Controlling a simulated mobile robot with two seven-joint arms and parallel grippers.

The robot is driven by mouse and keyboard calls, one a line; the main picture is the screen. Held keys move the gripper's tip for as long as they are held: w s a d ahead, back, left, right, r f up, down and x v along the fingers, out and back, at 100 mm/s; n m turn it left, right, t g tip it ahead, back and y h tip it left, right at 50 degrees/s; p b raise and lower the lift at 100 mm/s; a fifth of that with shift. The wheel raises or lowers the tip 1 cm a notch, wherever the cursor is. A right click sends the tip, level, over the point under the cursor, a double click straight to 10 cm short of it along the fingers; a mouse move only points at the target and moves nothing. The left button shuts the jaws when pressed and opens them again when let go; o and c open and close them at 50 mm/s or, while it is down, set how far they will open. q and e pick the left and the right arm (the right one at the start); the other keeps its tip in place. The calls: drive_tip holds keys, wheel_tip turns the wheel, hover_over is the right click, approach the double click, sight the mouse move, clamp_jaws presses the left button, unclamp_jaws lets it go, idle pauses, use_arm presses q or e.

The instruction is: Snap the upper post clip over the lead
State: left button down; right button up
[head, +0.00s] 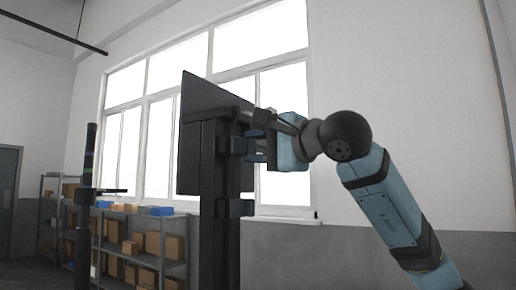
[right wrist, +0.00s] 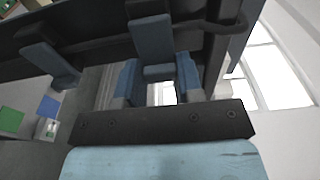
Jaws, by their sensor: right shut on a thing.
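A dark upright post (head: 219,190) carries a large dark screen panel (head: 190,120) at its top. The upper post clip (head: 236,146) is a small dark block on the post's right side; in the right wrist view it is a blue-grey piece (right wrist: 151,40). My right gripper (head: 262,147) is at the upper clip; its blue fingers (right wrist: 157,82) are shut on the clip from both sides. A dark curved strand, perhaps the lead (right wrist: 212,26), runs beside it; whether the clip covers it I cannot tell. My left gripper is out of view.
A lower clip (head: 235,208) sits further down the post; a similar piece (right wrist: 50,52) shows in the right wrist view. Another dark column (head: 84,200) stands at left. Shelves with boxes (head: 150,243) line the wall under windows. Space right of my arm is clear.

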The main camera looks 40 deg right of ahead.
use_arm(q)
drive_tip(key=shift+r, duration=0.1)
use_arm(e)
drive_tip(key=o, duration=0.9)
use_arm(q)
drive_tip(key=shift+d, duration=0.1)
use_arm(e)
drive_tip(key=shift+o, duration=0.2)
drive_tip(key=shift+s, duration=0.1)
use_arm(q)
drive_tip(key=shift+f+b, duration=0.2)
drive_tip(key=shift+b, duration=0.3)
use_arm(e)
drive_tip(key=v, duration=1.3)
drive_tip(key=shift+s, duration=0.4)
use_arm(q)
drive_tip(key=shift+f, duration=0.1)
